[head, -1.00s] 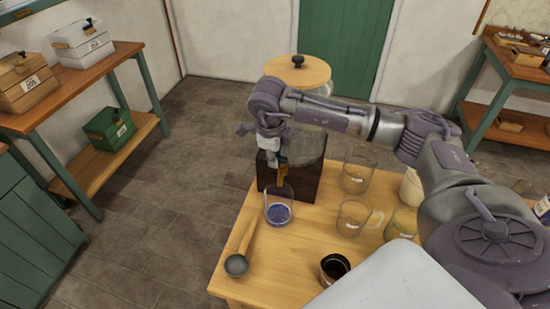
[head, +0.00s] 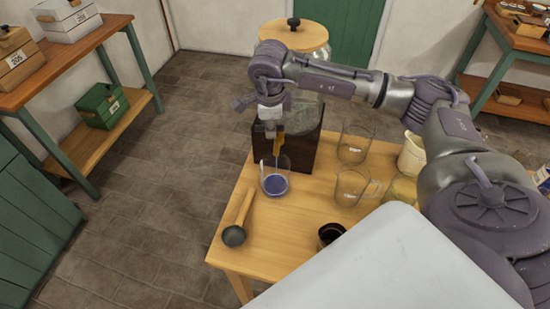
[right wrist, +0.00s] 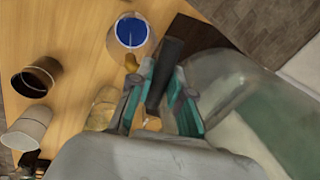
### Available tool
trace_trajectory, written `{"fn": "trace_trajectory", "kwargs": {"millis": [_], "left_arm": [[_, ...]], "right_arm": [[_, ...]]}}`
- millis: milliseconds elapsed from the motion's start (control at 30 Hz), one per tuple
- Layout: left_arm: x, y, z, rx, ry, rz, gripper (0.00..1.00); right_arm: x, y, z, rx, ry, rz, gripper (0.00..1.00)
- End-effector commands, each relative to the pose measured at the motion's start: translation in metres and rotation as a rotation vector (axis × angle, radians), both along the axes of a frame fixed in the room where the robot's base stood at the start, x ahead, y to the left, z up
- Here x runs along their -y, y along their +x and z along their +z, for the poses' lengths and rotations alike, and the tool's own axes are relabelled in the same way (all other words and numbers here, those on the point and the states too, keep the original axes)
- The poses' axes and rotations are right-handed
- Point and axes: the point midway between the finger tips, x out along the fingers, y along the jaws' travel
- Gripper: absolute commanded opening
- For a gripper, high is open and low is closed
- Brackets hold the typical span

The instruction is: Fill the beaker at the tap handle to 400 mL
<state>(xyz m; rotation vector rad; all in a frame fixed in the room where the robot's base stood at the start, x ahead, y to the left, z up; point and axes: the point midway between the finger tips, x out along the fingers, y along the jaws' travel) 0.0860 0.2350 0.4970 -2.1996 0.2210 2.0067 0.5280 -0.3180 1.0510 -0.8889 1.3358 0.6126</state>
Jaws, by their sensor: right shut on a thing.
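The beaker (head: 275,184) stands upright on the table below the brass tap (head: 279,144), with blue liquid in its lower part. It also shows in the right wrist view (right wrist: 132,32), seen from above. Its graduation marks are too small to read. My right gripper (head: 270,128) is at the tap, in front of the large lidded glass vessel (head: 308,36). In the right wrist view its teal fingers (right wrist: 162,98) are shut on the dark tap handle (right wrist: 168,66). I cannot tell clearly whether liquid is running. My left gripper is not in view.
A ladle (head: 235,232) lies left of the beaker. Clear glass vessels (head: 355,147), a cream pot (head: 412,155) and a dark cup (head: 330,235) stand to the right. The vessel rests on a dark stand (head: 300,150).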

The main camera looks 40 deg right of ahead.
Motion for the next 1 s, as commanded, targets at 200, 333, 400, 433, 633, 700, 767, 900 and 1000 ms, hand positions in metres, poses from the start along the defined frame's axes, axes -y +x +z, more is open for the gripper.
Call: {"fn": "trace_trajectory", "kwargs": {"millis": [200, 333, 400, 433, 633, 700, 767, 900, 1000], "left_arm": [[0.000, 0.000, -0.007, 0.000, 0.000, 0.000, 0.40], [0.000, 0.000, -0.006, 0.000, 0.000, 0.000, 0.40], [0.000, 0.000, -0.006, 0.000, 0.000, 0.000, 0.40], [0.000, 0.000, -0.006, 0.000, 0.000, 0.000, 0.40], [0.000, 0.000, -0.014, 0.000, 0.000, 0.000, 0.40], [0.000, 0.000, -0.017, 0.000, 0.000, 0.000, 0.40], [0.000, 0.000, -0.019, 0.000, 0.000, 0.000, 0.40], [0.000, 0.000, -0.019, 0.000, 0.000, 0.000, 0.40], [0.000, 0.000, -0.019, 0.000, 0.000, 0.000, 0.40]], "right_arm": [[0.000, -0.001, 0.001, 0.005, -0.002, 0.096, 0.00], [0.000, -0.001, 0.002, 0.004, -0.001, 0.100, 0.00], [0.000, -0.001, 0.002, 0.004, -0.001, 0.099, 0.00], [0.000, -0.001, 0.002, 0.004, -0.001, 0.099, 0.00], [0.000, -0.002, 0.000, 0.006, -0.002, 0.168, 0.00], [-0.001, -0.003, 0.000, 0.006, -0.001, 0.205, 0.00], [-0.001, -0.004, 0.000, 0.005, -0.001, 0.231, 0.00], [-0.001, -0.004, 0.001, 0.005, -0.001, 0.256, 0.00], [-0.001, -0.004, 0.002, 0.004, 0.000, 0.257, 0.00]]}}
